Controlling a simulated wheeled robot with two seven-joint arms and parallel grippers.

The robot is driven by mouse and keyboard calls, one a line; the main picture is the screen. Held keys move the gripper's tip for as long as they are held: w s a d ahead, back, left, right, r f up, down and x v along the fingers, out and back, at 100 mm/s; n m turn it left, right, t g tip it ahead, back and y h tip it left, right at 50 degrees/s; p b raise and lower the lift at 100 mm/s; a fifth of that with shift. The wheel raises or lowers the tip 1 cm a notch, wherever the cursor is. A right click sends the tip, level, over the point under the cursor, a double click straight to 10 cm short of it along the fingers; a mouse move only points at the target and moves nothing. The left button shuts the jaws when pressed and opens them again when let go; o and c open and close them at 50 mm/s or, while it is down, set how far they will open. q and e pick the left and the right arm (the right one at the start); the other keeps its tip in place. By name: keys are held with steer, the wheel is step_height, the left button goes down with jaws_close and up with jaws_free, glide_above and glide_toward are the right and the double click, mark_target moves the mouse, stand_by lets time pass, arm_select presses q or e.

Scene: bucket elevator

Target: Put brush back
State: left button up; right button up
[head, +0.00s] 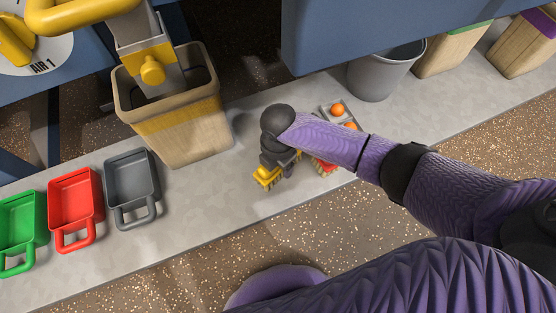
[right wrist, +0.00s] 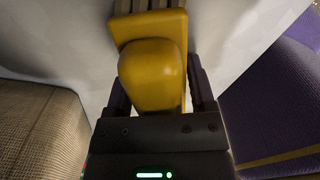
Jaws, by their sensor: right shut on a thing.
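The brush is yellow. In the right wrist view its rounded yellow handle (right wrist: 152,75) sits between the two dark fingers of my right gripper (right wrist: 157,92), with a wider yellow head and ridged bristles beyond it at the top edge. In the head view my right gripper (head: 278,168) is over the grey ledge, shut on the brush. Part of the yellow brush (head: 267,178) shows below and left of the gripper; the rest is hidden by it. I cannot tell whether the brush touches the ledge. My left gripper is not in view.
A wooden-look bucket (head: 180,120) stands left of the gripper. Grey (head: 132,185), red (head: 76,200) and green (head: 20,225) scoops lie further left. A tray with orange balls (head: 338,109) is partly behind my arm. A grey bin (head: 382,75) stands beyond.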

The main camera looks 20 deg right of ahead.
steer(key=o, duration=1.3)
steer(key=shift+f, duration=0.15)
step_height(320, 180, up, 13)
steer(key=p, duration=0.8)
steer(key=shift+f, duration=0.2)
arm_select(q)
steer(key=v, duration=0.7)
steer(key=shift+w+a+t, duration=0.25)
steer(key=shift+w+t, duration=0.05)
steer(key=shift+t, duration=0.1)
arm_select(e)
steer(key=shift+f, duration=0.1)
